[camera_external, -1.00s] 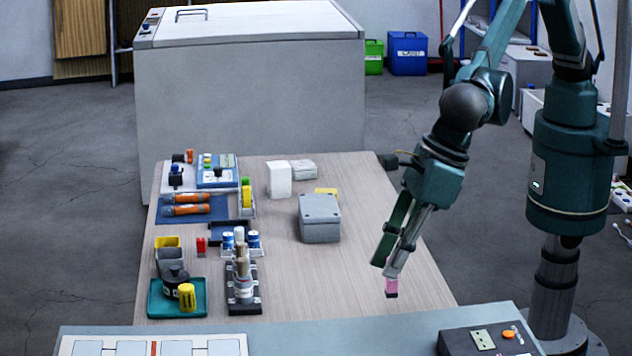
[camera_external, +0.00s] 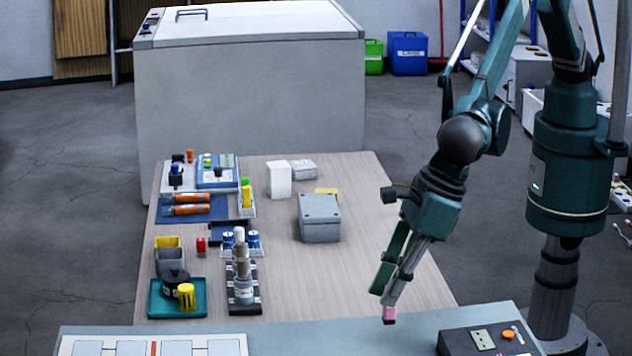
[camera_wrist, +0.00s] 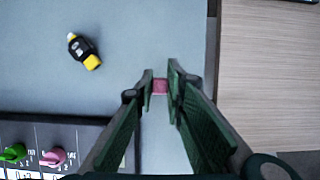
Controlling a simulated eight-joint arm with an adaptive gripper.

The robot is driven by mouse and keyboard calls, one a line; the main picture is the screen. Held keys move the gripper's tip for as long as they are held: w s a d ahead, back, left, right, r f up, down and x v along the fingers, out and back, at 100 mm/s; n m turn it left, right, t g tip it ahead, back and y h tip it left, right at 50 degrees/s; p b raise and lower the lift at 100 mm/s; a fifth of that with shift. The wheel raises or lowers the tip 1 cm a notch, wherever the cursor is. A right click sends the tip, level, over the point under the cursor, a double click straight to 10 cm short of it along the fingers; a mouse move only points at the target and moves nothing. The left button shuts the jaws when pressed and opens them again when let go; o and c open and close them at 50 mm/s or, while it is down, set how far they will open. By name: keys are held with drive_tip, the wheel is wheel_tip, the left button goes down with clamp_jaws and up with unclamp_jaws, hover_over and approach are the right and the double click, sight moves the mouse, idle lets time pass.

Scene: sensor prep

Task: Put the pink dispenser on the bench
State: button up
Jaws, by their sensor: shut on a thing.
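The pink dispenser (camera_external: 389,314) is a small pink block at the tips of my gripper (camera_external: 388,298). In the wrist view the pink dispenser (camera_wrist: 160,86) sits between the two green fingers of my gripper (camera_wrist: 161,80), which are shut on it. Most of it is hidden by the fingers. In the wrist view it appears over a blue-grey surface (camera_wrist: 150,25), close to that surface's edge. In the external view it is near the back edge of the front blue-grey surface (camera_external: 300,325), beside the wood-grain table (camera_external: 340,285). I cannot tell its exact height.
A black-and-yellow item (camera_wrist: 83,50) lies on the blue-grey surface, with a dark knobbed panel (camera_wrist: 60,135) below it in the wrist view. A dark box (camera_external: 488,340) stands at front right. A grey box (camera_external: 320,218) and a green tray (camera_external: 155,302) occupy the wood-grain table.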

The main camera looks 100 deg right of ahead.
sight(389, 317)
drive_tip(key=shift+f, duration=0.25)
drive_tip(key=shift+f, duration=1.8)
drive_tip(key=shift+f, duration=0.1)
drive_tip(key=o, duration=0.9)
drive_tip(key=v, duration=1.2)
drive_tip(key=shift+s+p, duration=0.1)
drive_tip(key=shift+p, duration=0.2)
